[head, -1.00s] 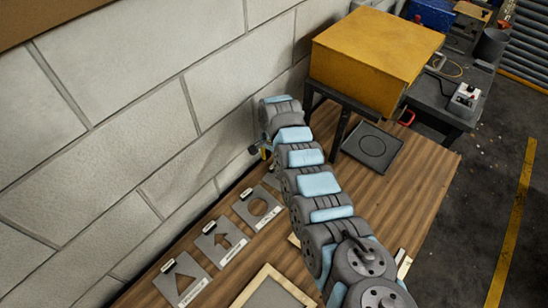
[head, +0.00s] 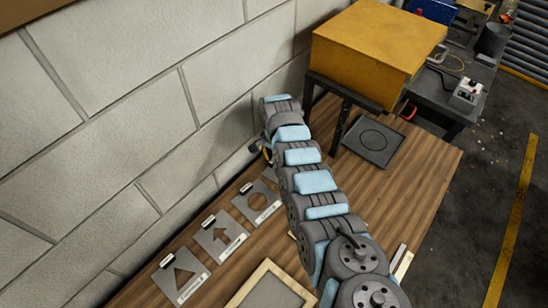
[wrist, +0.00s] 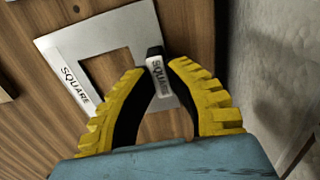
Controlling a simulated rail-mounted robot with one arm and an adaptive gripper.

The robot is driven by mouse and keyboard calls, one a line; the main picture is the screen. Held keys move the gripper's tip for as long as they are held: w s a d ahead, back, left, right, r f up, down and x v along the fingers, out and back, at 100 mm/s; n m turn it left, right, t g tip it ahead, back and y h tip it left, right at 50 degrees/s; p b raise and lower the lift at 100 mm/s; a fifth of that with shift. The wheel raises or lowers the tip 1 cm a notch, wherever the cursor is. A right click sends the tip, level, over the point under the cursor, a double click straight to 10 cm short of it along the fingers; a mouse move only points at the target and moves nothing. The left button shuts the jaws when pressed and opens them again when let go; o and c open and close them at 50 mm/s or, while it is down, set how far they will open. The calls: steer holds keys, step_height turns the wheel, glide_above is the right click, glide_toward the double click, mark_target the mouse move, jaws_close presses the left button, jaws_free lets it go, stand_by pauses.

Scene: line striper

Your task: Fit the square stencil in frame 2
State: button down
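The square stencil (wrist: 105,32), a grey plate with a square opening and a SQUARE label, shows over the wooden bench in the wrist view. Its small black-and-white handle (wrist: 158,74) stands between the fingertips of my gripper (wrist: 156,66). The yellow fingers are close on either side of the handle; I cannot tell whether they press on it. In the head view my arm hides most of the gripper and this stencil. A wood-edged frame (head: 244,292) with a grey inside lies at the bottom edge; its number is not readable.
Triangle (head: 182,276), arrow (head: 220,238) and circle (head: 258,201) stencils lie in a row along the block wall. A dark plate with a ring (head: 373,142) lies right of my arm. A yellow box (head: 375,50) on a black stand is behind it.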

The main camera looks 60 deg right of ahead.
stand_by(0.3)
steer(key=shift+r+p, duration=1.35)
steer(key=shift+r, duration=0.45)
